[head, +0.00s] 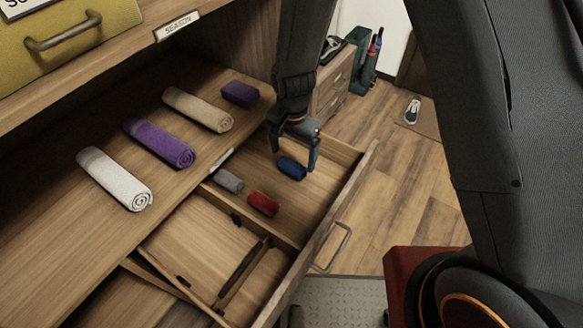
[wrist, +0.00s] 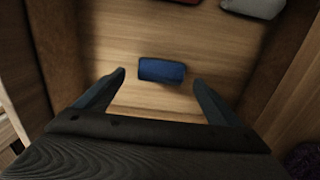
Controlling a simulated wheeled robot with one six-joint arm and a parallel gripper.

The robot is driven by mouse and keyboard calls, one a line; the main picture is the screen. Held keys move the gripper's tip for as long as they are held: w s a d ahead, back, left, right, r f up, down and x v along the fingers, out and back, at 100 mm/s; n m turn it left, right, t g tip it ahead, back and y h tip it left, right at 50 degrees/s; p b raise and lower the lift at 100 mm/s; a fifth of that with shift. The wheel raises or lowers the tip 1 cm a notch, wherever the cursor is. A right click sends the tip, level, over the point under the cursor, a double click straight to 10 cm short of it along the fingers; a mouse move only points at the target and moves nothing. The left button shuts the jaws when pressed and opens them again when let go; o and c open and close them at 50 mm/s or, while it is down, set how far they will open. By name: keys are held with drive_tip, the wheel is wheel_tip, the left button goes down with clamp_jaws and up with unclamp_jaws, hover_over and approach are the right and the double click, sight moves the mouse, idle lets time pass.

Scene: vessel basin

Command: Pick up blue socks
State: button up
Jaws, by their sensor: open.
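The blue socks (head: 292,168) are a small rolled bundle lying on the floor of the open drawer. They also show in the wrist view (wrist: 162,71), just beyond and between my fingertips. My gripper (head: 294,150) reaches down into the drawer from above, with its fingers around the blue bundle's position in the head view. In the wrist view my gripper (wrist: 160,78) is open, with one finger to the left of the socks and one to the right. A gap shows on both sides, and nothing is held.
In the same drawer (head: 335,208) lie a grey roll (head: 229,181) and a red roll (head: 263,203). The drawer walls stand close around my gripper. On the shelf lie white (head: 117,180), purple (head: 160,143) and beige (head: 198,110) towels and a dark purple roll (head: 240,94).

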sight(292, 163)
drive_tip(key=shift+a+f+p, duration=0.1)
drive_tip(key=shift+f+p, duration=1.05)
drive_tip(key=shift+f, duration=1.9)
drive_tip(key=c, duration=1.1)
